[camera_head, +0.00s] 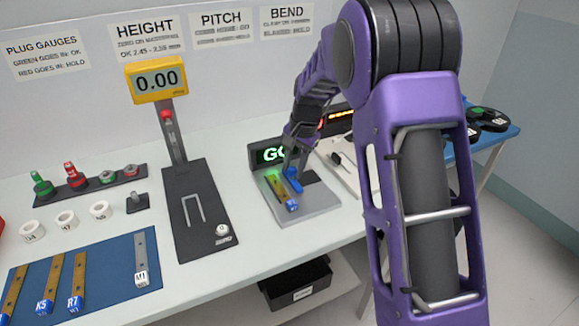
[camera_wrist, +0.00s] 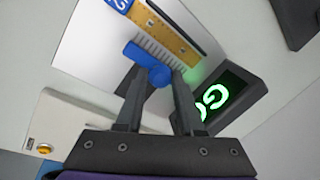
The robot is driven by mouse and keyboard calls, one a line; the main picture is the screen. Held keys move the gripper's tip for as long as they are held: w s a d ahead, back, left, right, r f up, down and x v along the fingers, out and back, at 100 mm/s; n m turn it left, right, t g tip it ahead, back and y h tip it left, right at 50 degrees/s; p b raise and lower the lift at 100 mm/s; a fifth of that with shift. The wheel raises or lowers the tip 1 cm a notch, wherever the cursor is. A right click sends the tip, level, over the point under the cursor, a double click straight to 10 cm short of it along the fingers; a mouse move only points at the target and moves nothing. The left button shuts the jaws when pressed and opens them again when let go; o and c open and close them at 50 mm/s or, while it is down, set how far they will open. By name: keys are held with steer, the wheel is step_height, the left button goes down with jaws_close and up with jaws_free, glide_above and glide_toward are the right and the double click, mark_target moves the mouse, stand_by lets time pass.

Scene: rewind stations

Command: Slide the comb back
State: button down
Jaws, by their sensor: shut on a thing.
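The blue comb (camera_head: 293,180) is on the grey pitch station (camera_head: 310,207). In the wrist view the comb (camera_wrist: 143,57) shows a blue body with a row of pale teeth that reach the edge of a brass strip (camera_wrist: 165,35). The strip, with a blue labelled end, also shows in the head view (camera_head: 278,190). My gripper (camera_wrist: 158,76) is shut on the comb's blue knob, coming from above. I cannot tell how deeply the teeth sit against the strip. A display (camera_head: 269,155) behind the station reads GO in green; its right edge is partly hidden by my gripper.
The height gauge (camera_head: 190,205) stands left of the station. Several strips lie on a blue mat (camera_head: 110,262) at front left. Plug gauges on a dark rack (camera_head: 75,188) and white rings (camera_head: 66,219) are farther left. A black bin (camera_head: 296,284) sits below the table's front edge.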

steer(key=shift+w+d, duration=0.3)
steer(key=shift+d, duration=0.4)
steer(key=shift+w+d, duration=0.3)
steer(key=shift+d, duration=0.4)
steer(key=c, duration=0.5)
jaws_free()
steer(key=shift+c, duration=0.2)
steer(key=shift+r, duration=0.1)
step_height(320, 180, up, 17)
steer(key=s+d+p, duration=0.2)
steer(key=p, duration=0.1)
steer(key=shift+d, duration=0.4)
